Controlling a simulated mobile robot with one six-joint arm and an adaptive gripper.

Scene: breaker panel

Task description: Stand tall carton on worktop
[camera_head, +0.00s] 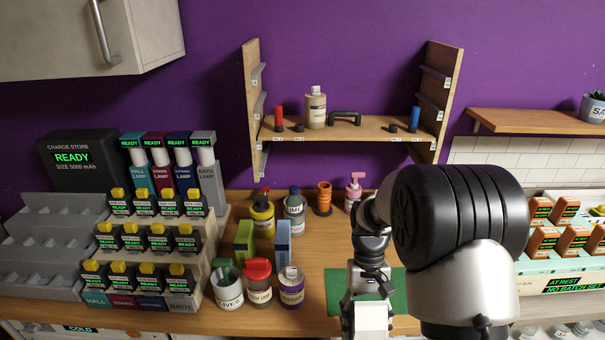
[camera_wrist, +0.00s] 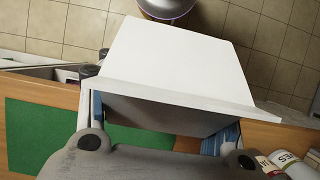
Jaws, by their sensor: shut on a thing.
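A plain white carton (camera_head: 373,318) is in my gripper (camera_head: 367,298) in the head view, at the front of the wooden worktop (camera_head: 390,325). In the wrist view the carton (camera_wrist: 175,62) fills the upper middle, with one bright white face and a shaded face nearer the gripper. My gripper (camera_wrist: 160,120) is shut on it, with a blue-lined finger at each side. The carton overlaps a green mat (camera_head: 399,290), which also shows at left in the wrist view (camera_wrist: 35,135). The carton's far end and any contact with the worktop are hidden.
Jars, including a red-lidded one (camera_head: 258,283), and bottles crowd the worktop left of the mat. An orange stand (camera_head: 323,198) and a pink pump bottle (camera_head: 354,190) are behind. A charger rack (camera_head: 150,245) fills the left. Tiled floor (camera_wrist: 40,30) shows beyond the carton.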

